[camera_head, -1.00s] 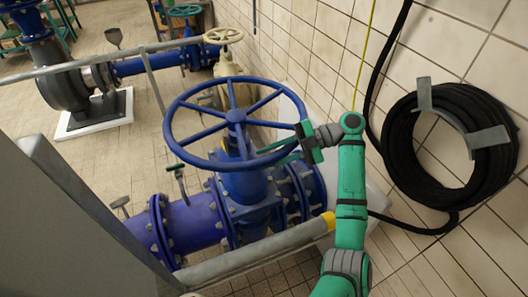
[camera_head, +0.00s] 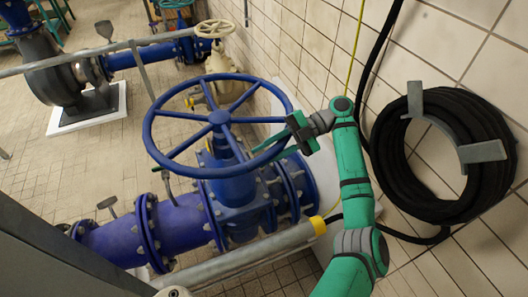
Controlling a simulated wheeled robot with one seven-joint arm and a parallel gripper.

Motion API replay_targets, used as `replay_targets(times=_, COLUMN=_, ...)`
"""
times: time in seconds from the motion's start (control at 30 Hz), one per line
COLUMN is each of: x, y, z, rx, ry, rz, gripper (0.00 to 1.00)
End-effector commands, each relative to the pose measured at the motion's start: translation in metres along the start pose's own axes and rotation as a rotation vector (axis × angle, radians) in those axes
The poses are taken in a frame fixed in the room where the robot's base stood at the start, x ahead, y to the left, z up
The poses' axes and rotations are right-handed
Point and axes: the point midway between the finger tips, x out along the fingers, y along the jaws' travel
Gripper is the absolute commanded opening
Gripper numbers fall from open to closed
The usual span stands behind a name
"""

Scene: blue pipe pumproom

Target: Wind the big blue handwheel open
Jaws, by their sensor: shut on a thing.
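The big blue handwheel (camera_head: 149,122) lies nearly level on top of a blue valve (camera_head: 235,190), with several spokes running from its hub to the rim. My gripper (camera_head: 284,136) is at the right side of the wheel, shut on the rim. One thin green finger shows just inside the rim, and the exact contact is partly hidden by the gripper body. My green arm comes up from the lower right to the wheel.
A grey rail (camera_head: 240,258) with a yellow band runs in front of the valve. A tiled wall with a coiled black hose (camera_head: 390,150) stands close on the right. A cream handwheel (camera_head: 215,29) and a pump (camera_head: 55,72) are behind.

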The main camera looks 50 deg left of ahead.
Motion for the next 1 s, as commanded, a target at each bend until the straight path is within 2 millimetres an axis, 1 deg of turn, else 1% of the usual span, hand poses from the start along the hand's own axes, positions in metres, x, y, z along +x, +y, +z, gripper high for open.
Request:
replay_targets(times=0.03, x=0.004, y=-0.007, z=0.006, rx=0.022, ry=0.000, rz=-0.005, gripper=0.00)
replay_targets(times=0.07, x=0.004, y=-0.007, z=0.006, rx=0.022, ry=0.000, rz=-0.005, gripper=0.32)
replay_targets(times=0.1, x=0.003, y=-0.007, z=0.006, rx=0.022, ry=0.000, rz=-0.005, gripper=0.42)
replay_targets(times=0.8, x=0.006, y=0.000, z=0.004, rx=0.006, ry=0.003, rz=-0.009, gripper=0.42)
replay_targets(times=1.0, x=0.007, y=0.004, z=0.007, rx=0.010, ry=-0.013, rz=0.010, gripper=0.42)
